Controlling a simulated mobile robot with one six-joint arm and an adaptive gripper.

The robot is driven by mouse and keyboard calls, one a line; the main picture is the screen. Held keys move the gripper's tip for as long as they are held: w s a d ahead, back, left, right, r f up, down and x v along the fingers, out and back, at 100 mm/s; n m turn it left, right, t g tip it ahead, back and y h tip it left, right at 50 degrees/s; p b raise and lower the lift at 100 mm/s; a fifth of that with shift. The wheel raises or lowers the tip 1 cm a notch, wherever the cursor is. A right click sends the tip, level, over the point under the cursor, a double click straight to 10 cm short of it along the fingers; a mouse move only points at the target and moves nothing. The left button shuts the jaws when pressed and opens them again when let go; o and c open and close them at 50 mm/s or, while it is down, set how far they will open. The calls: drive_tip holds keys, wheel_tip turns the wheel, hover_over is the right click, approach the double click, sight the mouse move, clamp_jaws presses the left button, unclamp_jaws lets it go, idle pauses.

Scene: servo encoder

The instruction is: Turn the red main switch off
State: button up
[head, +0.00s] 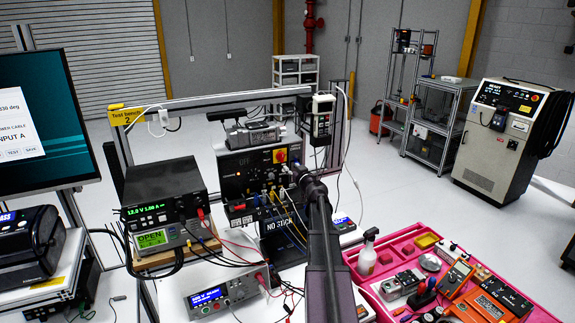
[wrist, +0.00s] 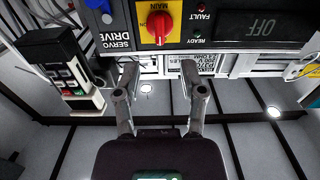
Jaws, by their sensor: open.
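The red main switch (wrist: 159,24) is a rotary knob on a yellow plate marked MAIN. It sits on the black servo drive panel (wrist: 230,12), which appears upside down in the wrist view. In the head view the switch (head: 280,156) is at the upper right of the drive front. The knob's grip looks roughly upright; its exact angle is hard to read. My gripper (wrist: 163,80) is open and empty, with both fingers toward the panel. The fingertips are below the knob in the wrist view, apart from it. In the head view my arm hides part of the drive's right side.
A handheld pendant (head: 321,118) hangs right of the drive. Cables run from the drive's lower front to the bench. A power supply (head: 162,198) stands left. A pink tool tray (head: 535,308) lies right. A dark display beside the switch reads OFF.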

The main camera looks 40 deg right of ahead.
drive_tip(key=shift+v, duration=1.95)
drive_tip(key=w+a+f+n+g+y, duration=0.1)
drive_tip(key=a+f+n+g+y, duration=0.3)
drive_tip(key=a, duration=1.1)
drive_tip(key=w+a+f+n+g+y, duration=0.15)
drive_tip(key=a+f+y, duration=0.35)
drive_tip(key=a, duration=1.1)
drive_tip(key=s+a+f+g, duration=0.6)
drive_tip(key=s+a, duration=0.2)
drive_tip(key=a, duration=0.4)
drive_tip(key=s+a+f+m+g+h, duration=0.35)
drive_tip(key=s+a+g+h, duration=0.2)
drive_tip(key=s, duration=0.55)
wheel_tip(320, 180, down, 17)
drive_tip(key=s+b, duration=0.2)
drive_tip(key=b, duration=1.5)
drive_tip(key=shift+n+y, duration=0.3)
drive_tip(key=shift+y, duration=0.15)
drive_tip(key=shift+s, duration=0.2)
